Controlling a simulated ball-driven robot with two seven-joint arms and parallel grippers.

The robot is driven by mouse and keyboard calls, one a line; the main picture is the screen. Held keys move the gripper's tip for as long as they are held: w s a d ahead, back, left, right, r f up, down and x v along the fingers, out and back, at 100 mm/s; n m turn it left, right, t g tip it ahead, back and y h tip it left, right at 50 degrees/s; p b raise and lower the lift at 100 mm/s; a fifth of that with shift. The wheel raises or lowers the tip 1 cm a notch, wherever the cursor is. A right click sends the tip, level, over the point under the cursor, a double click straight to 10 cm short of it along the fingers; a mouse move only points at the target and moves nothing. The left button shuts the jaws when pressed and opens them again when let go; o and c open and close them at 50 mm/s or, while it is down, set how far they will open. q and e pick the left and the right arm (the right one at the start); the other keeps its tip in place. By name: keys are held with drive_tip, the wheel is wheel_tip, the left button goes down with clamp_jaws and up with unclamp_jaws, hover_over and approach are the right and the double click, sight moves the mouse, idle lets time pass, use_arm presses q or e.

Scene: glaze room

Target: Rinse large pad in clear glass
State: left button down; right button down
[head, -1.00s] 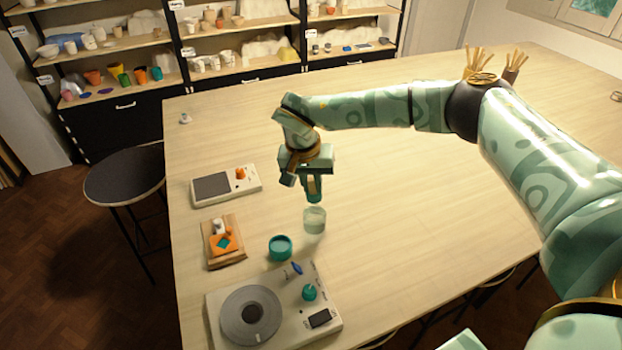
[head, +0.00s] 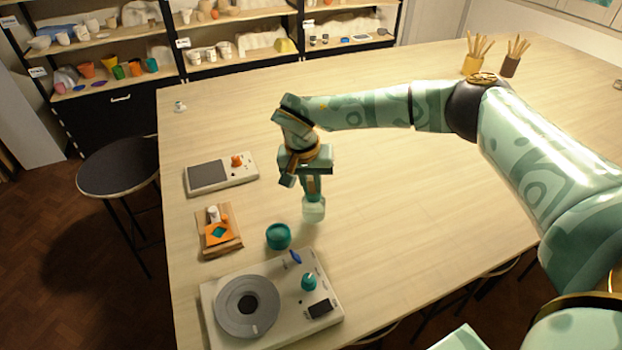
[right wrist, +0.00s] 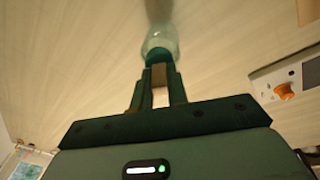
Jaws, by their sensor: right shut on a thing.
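My right gripper (head: 313,190) points down over the clear glass (head: 314,211) and is shut on a teal piece, apparently the large pad (head: 314,201). The pad's lower end is at the mouth of the glass and seems to be inside it; how deep, I cannot tell. In the right wrist view the pad's teal end (right wrist: 158,55) overlaps the near part of the glass (right wrist: 160,38), beyond the fingertips (right wrist: 160,88). The fingers hide the pad's upper part. My left gripper is not in view.
A teal pot (head: 278,236) stands left of the glass, with a wheel device (head: 320,285) in front. A wooden board (head: 232,243) with orange and teal pieces and a grey-topped device (head: 240,174) lie farther left. Brush pots (head: 470,64) stand far right. The table's middle is clear.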

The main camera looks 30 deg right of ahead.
drive_tip(key=shift+f, duration=0.25)
drive_tip(key=shift+f+b, duration=0.3)
drive_tip(key=shift+f, duration=0.6)
